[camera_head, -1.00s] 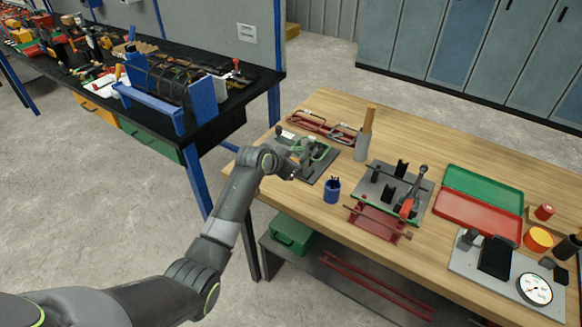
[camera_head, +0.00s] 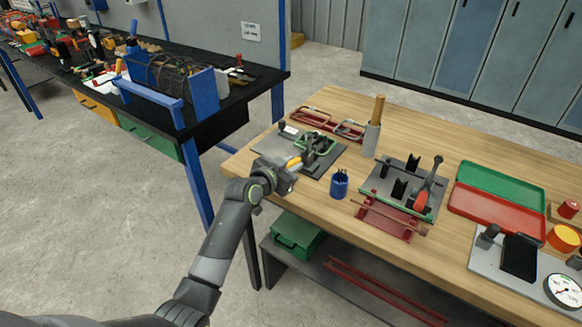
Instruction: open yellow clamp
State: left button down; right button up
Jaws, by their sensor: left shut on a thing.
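The yellow clamp shows as a short yellow handle (camera_head: 294,162) at the front left of the dark fixture plate (camera_head: 325,164) on the wooden bench. My left gripper (camera_head: 287,174) is at this handle, shut on it, low over the left edge of the bench. The gripper body hides part of the handle and the fingertips. A green frame-like part (camera_head: 318,141) stands on the same plate behind the handle. My right gripper is not in view.
A blue cup (camera_head: 339,183) stands right of my gripper. Red-framed clamps (camera_head: 327,123) and a grey holder (camera_head: 371,140) are behind the plate. A red-handled fixture (camera_head: 421,200) and an open tray (camera_head: 497,212) lie further right. Bare wood shows at the front.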

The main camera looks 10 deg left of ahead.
pick_arm(q)
jog(key=c, duration=1.3)
grip_release()
jog(key=shift+s, duration=0.1)
jog(key=b+v, duration=0.1)
jog(key=v, duration=1.6)
jog(key=shift+a, duration=0.1)
